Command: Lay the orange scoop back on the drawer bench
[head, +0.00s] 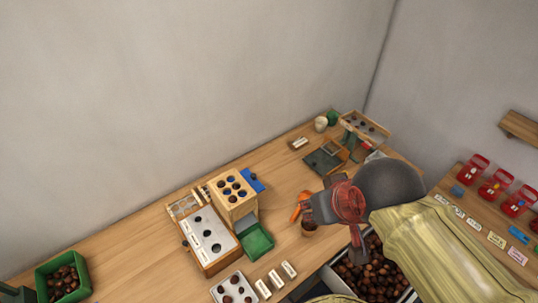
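The orange scoop (297,211) shows as a small orange shape at the left side of my gripper (309,210), above the wooden bench (140,255). The gripper hides part of the scoop. I cannot tell whether the scoop is held or only lies behind the fingers. The fingers are dark and small here, so their opening does not show. A small brown cup-like thing (309,230) is just below the gripper. No drawer can be made out on the bench.
A wooden block with round holes (234,206), a green tray (258,241) and a white-topped box (207,238) stand left of the gripper. A bin of chestnuts (405,293) is below my arm. A green crate (84,268) is far left. Red holders (495,184) stand at right.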

